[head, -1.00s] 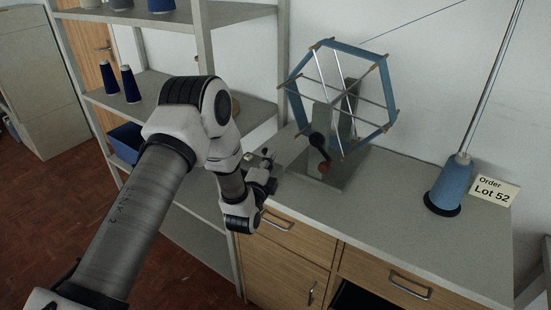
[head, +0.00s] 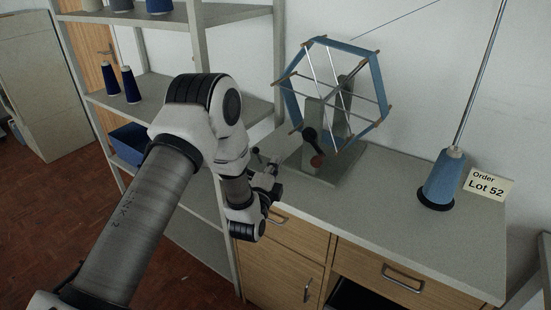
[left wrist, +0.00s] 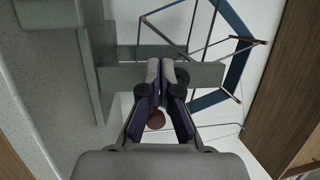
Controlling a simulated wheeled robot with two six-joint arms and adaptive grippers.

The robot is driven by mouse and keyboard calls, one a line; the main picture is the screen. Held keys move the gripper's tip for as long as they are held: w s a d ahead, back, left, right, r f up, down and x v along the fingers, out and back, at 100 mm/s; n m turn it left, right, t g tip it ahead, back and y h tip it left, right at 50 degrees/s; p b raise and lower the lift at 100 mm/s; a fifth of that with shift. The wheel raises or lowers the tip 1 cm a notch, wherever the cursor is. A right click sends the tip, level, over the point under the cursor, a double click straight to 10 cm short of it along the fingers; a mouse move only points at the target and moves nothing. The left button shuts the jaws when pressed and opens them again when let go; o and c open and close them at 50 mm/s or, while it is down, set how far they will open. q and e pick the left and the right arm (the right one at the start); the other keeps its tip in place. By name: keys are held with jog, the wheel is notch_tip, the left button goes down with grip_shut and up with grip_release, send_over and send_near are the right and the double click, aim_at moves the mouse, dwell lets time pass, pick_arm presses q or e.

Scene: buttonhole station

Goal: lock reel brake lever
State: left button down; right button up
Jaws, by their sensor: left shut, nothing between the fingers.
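The reel (head: 374,85) is a blue hexagonal frame with silver rods, held between grey posts on a grey base plate (head: 345,177) on the counter. Its brake lever (head: 310,139) is black with a red-brown knob (head: 317,161) and slants down on the near post in the head view. My left gripper (head: 264,163) is left of the lever, apart from it, near the counter's left end. In the left wrist view my left gripper (left wrist: 167,66) is shut and empty. The knob (left wrist: 156,120) shows partly behind its fingers there; most of the lever is hidden.
A blue thread cone (head: 442,180) with a tall rod and a Lot 52 card (head: 488,186) stand right on the counter (head: 400,205). A grey shelf (head: 248,104) with cones is behind my arm. Drawers (head: 300,240) are below the counter. The middle counter is clear.

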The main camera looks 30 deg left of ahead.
pick_arm(q)
jog(key=s+d+f+n+g+h+b, duration=0.1)
jog(key=s+d+f+n+g+h, duration=0.3)
jog(key=s+f, duration=0.75)
jog(key=s+d+f+m+g, duration=0.1)
jog(key=s+d+f+g, duration=0.2)
jog(key=s+f+g, duration=0.8)
jog(key=s+f+n+g, duration=0.2)
jog(key=s+f+n, duration=0.2)
jog(key=s+n, duration=0.2)
jog(key=s+d+f+n+g, duration=0.1)
jog(key=s+f+n, duration=0.3)
jog(key=s, duration=0.7)
jog(key=n+g, duration=0.1)
jog(key=n, duration=0.1)
jog(key=shift+d+f+n, duration=0.15)
jog(key=shift+d+n, duration=0.1)
jog(key=shift+n, duration=0.15)
jog(key=shift+s, duration=0.15)
